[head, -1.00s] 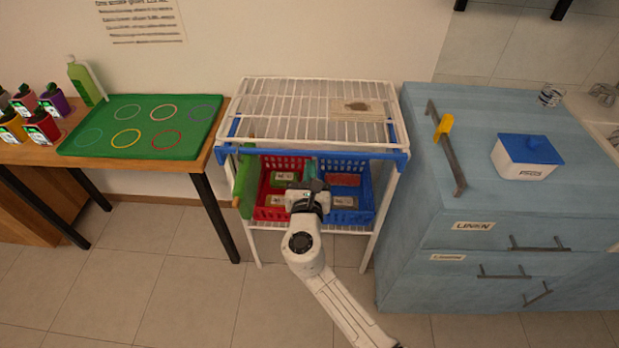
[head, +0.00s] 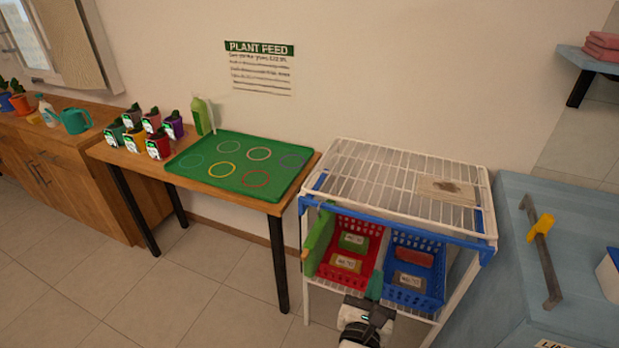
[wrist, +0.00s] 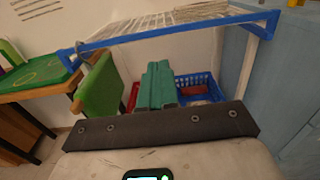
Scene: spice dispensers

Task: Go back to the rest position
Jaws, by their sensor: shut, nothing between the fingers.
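My gripper (head: 375,284) shows at the bottom of the head view, in front of the wire rack, with its teal fingers together and nothing between them. The fingers also show in the wrist view (wrist: 158,85), pointing toward the baskets. A red basket (head: 341,274) and a blue basket (head: 432,285) stand side by side on the rack's lower shelf. My gripper covers part of the lower area between them. Whether it touches either basket is hard to tell.
The white wire rack (head: 390,176) has blue edging and a green panel (head: 318,241) at its left side. A blue cabinet (head: 580,265) stands close on the right. The floor (head: 215,290) at front left is clear.

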